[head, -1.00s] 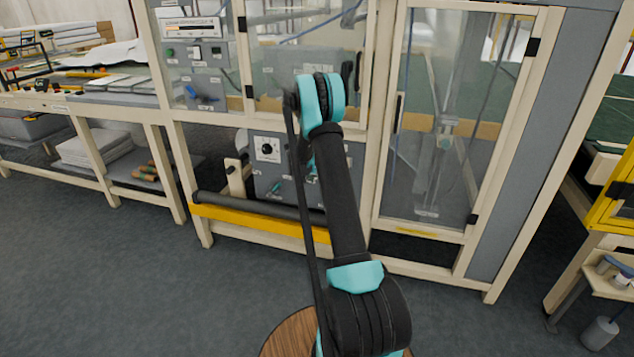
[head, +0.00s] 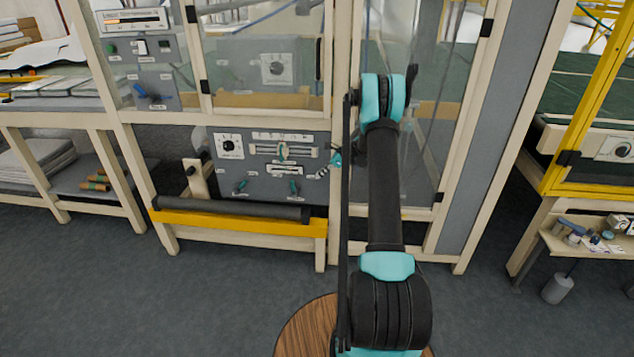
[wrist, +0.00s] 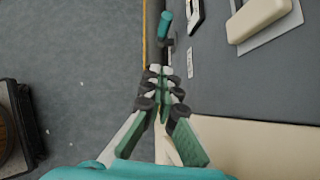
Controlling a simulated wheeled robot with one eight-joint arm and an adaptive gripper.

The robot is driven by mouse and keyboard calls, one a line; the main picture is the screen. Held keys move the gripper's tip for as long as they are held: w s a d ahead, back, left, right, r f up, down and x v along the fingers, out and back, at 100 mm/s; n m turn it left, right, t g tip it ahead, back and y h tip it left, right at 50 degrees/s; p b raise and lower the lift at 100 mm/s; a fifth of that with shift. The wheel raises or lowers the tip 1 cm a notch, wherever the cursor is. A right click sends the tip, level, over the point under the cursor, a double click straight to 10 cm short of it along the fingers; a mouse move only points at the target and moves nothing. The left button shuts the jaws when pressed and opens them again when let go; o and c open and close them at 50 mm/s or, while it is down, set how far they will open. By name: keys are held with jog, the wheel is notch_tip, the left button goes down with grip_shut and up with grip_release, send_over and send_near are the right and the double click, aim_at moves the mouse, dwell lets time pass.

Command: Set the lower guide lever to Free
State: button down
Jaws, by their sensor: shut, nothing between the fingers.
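The grey lower panel (head: 215,180) in the head view carries two small teal-handled levers near its bottom edge, a left one (head: 240,186) and a right one (head: 293,187). Their labels are too small to read, so I cannot tell which is the lower guide lever or its setting. My gripper (head: 322,172) is at the panel's right side, right of and slightly above the right lever. In the wrist view my gripper (wrist: 160,72) is shut and empty. A teal lever handle (wrist: 165,25) stands just beyond the fingertips, apart from them.
A dial (head: 229,147) and a slider with a teal-and-cream knob (head: 283,152) sit higher on the panel. A dark roller (head: 235,208) and yellow bar (head: 240,222) run below in front. A cream frame post (head: 340,130) stands right of the panel. Open floor lies in front.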

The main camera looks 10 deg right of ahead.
send_near(293, 188)
notch_tip(293, 188, down, 4)
jog(key=d, duration=0.2)
jog(key=shift+w+a+f, duration=0.1)
jog(key=shift+w+a, duration=0.35)
jog(key=shift+a, duration=0.25)
jog(key=shift+w+a, duration=0.45)
jog(key=shift+a, duration=0.3)
jog(key=shift+w+a+f, duration=0.1)
jog(key=shift+w+a, duration=0.35)
jog(key=shift+a, duration=0.25)
jog(key=shift+a+r, duration=0.1)
